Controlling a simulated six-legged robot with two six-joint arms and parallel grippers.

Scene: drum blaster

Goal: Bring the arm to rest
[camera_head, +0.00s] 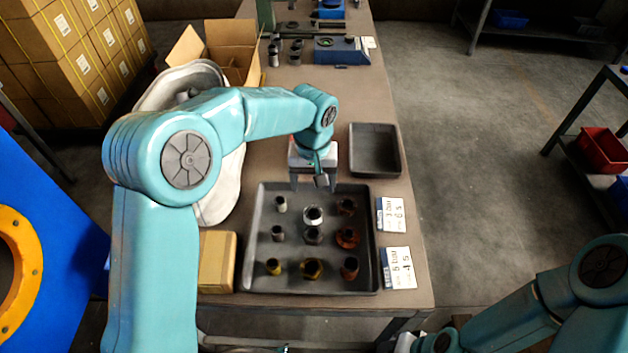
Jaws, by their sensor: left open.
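My left arm comes in from the left and bends over the table. My left gripper (313,183) is open and points down above the far edge of the large dark tray (368,270). I see nothing between its fingers. The tray holds several small metal parts in rows, among them a silver nut (313,215), a reddish-brown part (347,237) and a brass nut (312,268). Part of my right arm shows at the lower right; whether its gripper is open or shut cannot be made out.
A smaller empty dark tray (375,150) lies beyond the large one. Two white label cards (397,267) lie right of it, and a tan box (217,262) stands left. An open cardboard box (232,48) and a blue device (342,50) stand farther back.

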